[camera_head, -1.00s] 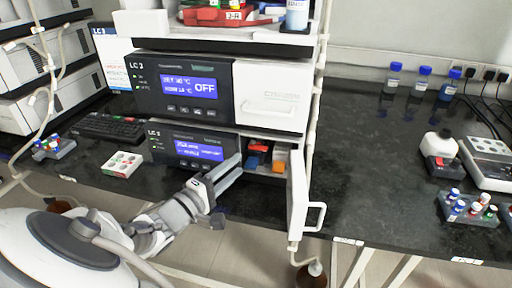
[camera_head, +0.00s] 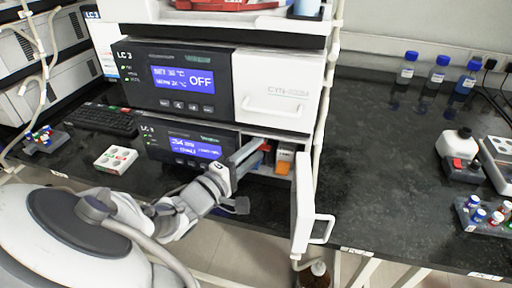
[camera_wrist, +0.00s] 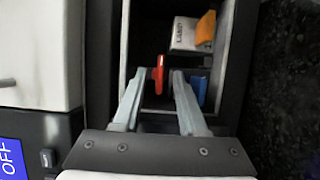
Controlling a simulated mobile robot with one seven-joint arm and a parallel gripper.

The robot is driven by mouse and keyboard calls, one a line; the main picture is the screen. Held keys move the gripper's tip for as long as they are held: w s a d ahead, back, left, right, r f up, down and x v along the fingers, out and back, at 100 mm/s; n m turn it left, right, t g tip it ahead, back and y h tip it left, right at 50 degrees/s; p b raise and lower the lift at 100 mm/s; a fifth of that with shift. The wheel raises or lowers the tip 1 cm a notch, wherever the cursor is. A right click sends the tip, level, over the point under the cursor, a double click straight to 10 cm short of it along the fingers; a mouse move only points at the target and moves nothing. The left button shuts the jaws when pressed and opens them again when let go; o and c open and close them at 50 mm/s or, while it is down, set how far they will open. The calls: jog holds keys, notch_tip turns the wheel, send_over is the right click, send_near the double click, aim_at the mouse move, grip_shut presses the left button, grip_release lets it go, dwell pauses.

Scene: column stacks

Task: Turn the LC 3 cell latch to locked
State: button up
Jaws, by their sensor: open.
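The lower LC 3 unit (camera_head: 190,143) has its white door (camera_head: 303,205) swung open, showing a compartment. A red lever (camera_wrist: 159,74), which looks like the cell latch, is inside and also shows in the head view (camera_head: 266,147). My gripper (camera_wrist: 158,80) reaches into the compartment with its fingers apart. In the wrist view the red lever lies between the fingertips, with a gap on each side; contact cannot be told. A white block marked LAMP (camera_wrist: 185,38) with an orange part (camera_wrist: 206,28) and a blue part (camera_wrist: 198,92) are also inside. The latch's markings are not readable.
The compartment walls (camera_wrist: 123,50) stand close around my fingers. The open door stands right of my gripper. Another LC 3 unit (camera_head: 170,80) sits above.

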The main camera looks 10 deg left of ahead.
grip_shut()
dwell(0.3)
